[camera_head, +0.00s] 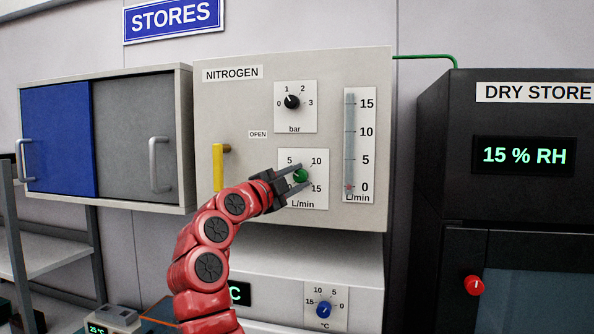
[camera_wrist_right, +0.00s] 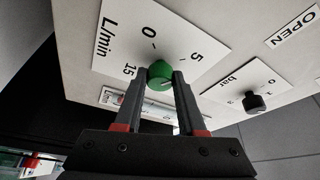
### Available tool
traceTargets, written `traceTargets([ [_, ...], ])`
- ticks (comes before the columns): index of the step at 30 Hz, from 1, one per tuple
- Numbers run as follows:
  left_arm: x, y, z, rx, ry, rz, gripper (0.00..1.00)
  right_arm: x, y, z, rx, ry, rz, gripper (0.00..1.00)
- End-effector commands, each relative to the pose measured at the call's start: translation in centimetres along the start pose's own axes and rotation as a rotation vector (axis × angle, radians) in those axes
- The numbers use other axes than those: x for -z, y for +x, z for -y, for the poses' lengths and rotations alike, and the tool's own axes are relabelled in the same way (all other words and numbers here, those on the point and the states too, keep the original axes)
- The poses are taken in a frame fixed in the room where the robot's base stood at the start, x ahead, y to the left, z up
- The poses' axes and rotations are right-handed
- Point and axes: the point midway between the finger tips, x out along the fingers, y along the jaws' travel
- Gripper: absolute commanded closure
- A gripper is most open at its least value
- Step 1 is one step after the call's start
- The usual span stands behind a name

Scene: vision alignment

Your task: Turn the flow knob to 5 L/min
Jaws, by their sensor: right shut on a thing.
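The green flow knob (camera_head: 300,175) sits on a white L/min dial plate (camera_head: 308,201) on the nitrogen panel. The plate shows 5, 10 and 15 in the head view; the wrist view also shows 0. My right gripper (camera_head: 296,179) reaches in from the lower left and is shut on the knob. In the right wrist view, its two dark fingers hold the green knob (camera_wrist_right: 160,73) from both sides. A pale mark shows on the knob, but I cannot tell which number it points at. The flow tube (camera_head: 350,135) has a red float at 0. My left gripper is not in view.
Above is the black bar knob (camera_head: 291,101). A yellow handle (camera_head: 218,167) hangs vertically left of the flow dial, near an OPEN label. Below is a blue °C knob (camera_head: 323,309). The dark dry store (camera_head: 480,215) stands right; a wall cabinet (camera_head: 115,135) is left.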

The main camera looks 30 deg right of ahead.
Motion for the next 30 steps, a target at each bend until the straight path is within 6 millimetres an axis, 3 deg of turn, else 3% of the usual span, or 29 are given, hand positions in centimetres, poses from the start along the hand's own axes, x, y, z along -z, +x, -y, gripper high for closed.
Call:
traceTargets([
  [12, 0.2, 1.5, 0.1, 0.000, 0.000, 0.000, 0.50, 0.1, 0.0, 0.2, -0.072, 0.179, 0.000, 1.00],
  [29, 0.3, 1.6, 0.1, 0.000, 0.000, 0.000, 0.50, 0.0, 0.0, 0.0, -0.085, 0.204, 0.000, 1.00],
  [30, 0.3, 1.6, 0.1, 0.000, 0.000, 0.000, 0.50, 0.0, 0.0, 0.0, -0.085, 0.203, 0.000, 0.55],
])
